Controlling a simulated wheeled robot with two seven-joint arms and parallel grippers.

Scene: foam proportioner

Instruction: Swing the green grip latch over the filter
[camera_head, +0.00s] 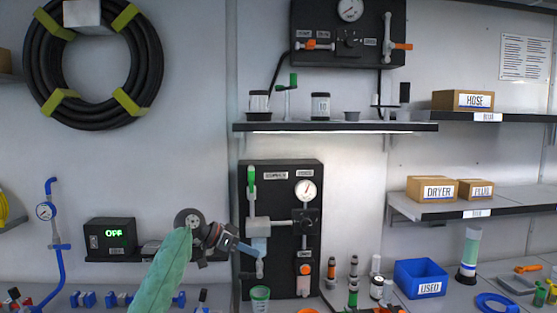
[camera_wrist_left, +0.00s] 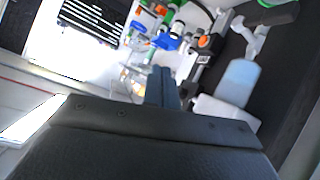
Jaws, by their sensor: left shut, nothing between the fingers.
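The green grip latch (camera_head: 251,180) stands upright at the upper left of the lower black wall panel, above a grey block. The pale blue filter (camera_head: 260,245) hangs below the grey block. It shows as a pale blue cylinder in the left wrist view (camera_wrist_left: 238,82). My right gripper is out of view.
The lower panel (camera_head: 285,180) also carries a gauge (camera_head: 305,190) and an orange knob (camera_head: 304,269). A shelf (camera_head: 335,127) runs above it. A green-rimmed cup (camera_head: 260,294), several small fittings and a blue bin (camera_head: 421,279) stand on the bench below and to the right.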

